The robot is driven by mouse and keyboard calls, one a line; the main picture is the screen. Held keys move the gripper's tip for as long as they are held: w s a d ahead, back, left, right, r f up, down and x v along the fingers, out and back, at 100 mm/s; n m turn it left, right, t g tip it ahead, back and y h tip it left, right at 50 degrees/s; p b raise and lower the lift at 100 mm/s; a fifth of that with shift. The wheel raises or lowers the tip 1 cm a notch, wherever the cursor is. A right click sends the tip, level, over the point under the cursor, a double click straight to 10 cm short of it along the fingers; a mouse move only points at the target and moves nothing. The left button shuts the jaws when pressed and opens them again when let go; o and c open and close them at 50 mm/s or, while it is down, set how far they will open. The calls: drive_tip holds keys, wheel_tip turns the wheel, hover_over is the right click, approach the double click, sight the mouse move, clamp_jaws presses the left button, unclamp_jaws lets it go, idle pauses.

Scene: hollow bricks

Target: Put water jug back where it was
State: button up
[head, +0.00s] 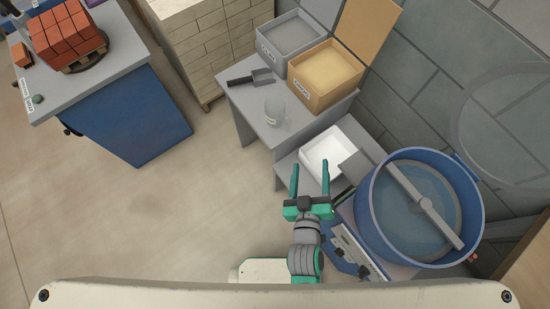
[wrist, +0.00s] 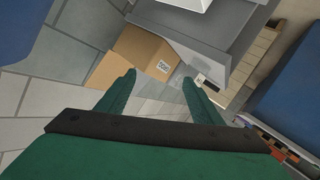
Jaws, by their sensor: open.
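A clear, see-through water jug (head: 275,113) stands on the grey table (head: 246,98), near its front edge, in the head view. My gripper (head: 310,168) is open and empty. It is in front of the table, below and right of the jug in the picture, and apart from it. In the wrist view, the two green fingers of my gripper (wrist: 161,84) are spread with nothing between them. I cannot make out the jug in the wrist view.
A grey bin (head: 292,36), a tan box (head: 325,75) and a scoop (head: 252,78) share the table. A white tray (head: 327,150) sits lower. A blue mixer drum (head: 373,215) is right of my arm. A cardboard box (wrist: 147,56) shows in the wrist view. Left floor is clear.

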drive_tip(key=s+a+r+m+y, duration=0.1)
drive_tip(key=s+a+r+m, duration=0.1)
drive_tip(key=s+a, duration=0.3)
drive_tip(key=s+a+r+m, duration=0.1)
drive_tip(key=s+a, duration=0.4)
drive_tip(key=s, duration=0.5)
drive_tip(key=shift+r+m+t+y, duration=0.3)
drive_tip(key=shift+r+m+y, duration=0.1)
drive_tip(key=shift+a, duration=0.1)
